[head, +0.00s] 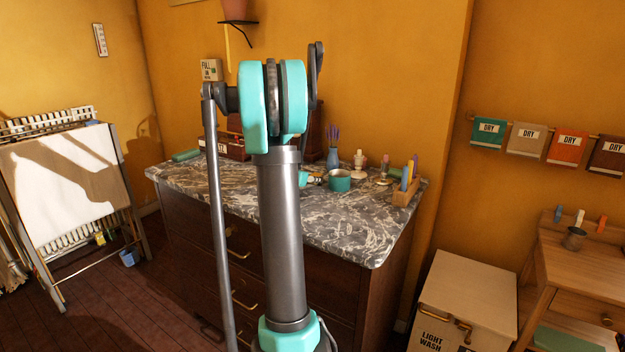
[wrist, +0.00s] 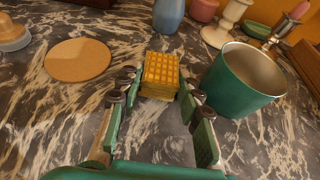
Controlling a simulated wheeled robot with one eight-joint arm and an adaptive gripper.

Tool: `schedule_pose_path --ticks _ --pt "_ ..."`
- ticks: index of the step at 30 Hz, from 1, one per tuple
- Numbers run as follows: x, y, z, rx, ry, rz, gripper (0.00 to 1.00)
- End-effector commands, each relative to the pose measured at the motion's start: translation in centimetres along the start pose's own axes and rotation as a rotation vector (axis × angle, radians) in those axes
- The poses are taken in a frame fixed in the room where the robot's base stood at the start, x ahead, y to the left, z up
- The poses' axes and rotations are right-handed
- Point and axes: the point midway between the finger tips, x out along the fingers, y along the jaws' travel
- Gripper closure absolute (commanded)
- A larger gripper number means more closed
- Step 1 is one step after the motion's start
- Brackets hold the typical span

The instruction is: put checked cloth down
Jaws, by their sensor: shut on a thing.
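The checked cloth (wrist: 161,72) is a small folded yellow block with a grid pattern. In the wrist view it sits between the fingertips of my gripper (wrist: 160,87), which is shut on it. The cloth is over the dark marbled dresser top (wrist: 145,142); I cannot tell whether it touches the surface. The dresser top (head: 345,232) shows there around the arm.
A green cup (wrist: 243,82) stands close to the right of the cloth. A round cork mat (wrist: 78,60) lies to the left. A blue vase (wrist: 168,15) and candlesticks stand behind. Bare marble lies in front. A pen holder (head: 405,192) stands at the dresser's right edge.

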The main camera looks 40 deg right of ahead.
Motion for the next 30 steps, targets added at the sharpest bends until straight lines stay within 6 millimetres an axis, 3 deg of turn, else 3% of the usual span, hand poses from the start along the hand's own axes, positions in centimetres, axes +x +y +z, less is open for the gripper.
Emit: schedule_pose_path --ticks 3,4,8,20,30 --pt "0.1 0.0 -0.3 0.000 0.000 0.000 0.88" --pt "0.1 0.0 -0.2 0.000 0.000 0.000 0.61" --pt "0.1 0.0 -0.2 0.000 0.000 0.000 0.45" --pt "-0.4 0.0 0.1 0.000 0.000 0.001 0.44" --pt "-6.6 0.1 0.0 -0.002 0.000 0.003 0.44"
